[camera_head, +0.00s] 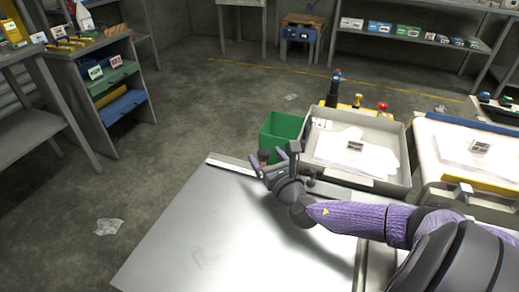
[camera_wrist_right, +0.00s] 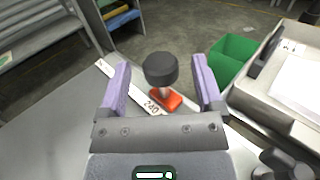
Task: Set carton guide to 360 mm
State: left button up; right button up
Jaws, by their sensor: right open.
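The carton guide has a black knob (camera_wrist_right: 160,68) on a red slider (camera_wrist_right: 168,100), set on a pale scale strip (camera_wrist_right: 122,88) along the table's far edge. The mark "240" shows on the strip beside the slider; other marks are too small to read. In the head view the knob (camera_head: 264,155) shows between the fingers, and the strip (camera_head: 230,162) runs out to the left. My right gripper (camera_head: 275,157) is open, its purple-padded fingers (camera_wrist_right: 160,82) on either side of the knob with gaps. My left gripper is out of view.
The metal table (camera_head: 210,225) is clear in front. A green bin (camera_head: 280,128) stands behind it. A shelf unit (camera_head: 105,80) stands at far left.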

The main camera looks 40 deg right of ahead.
aim_at(261, 149)
jog(key=shift+b+x, duration=0.45)
jog(key=shift+x, duration=1.4)
grip_shut()
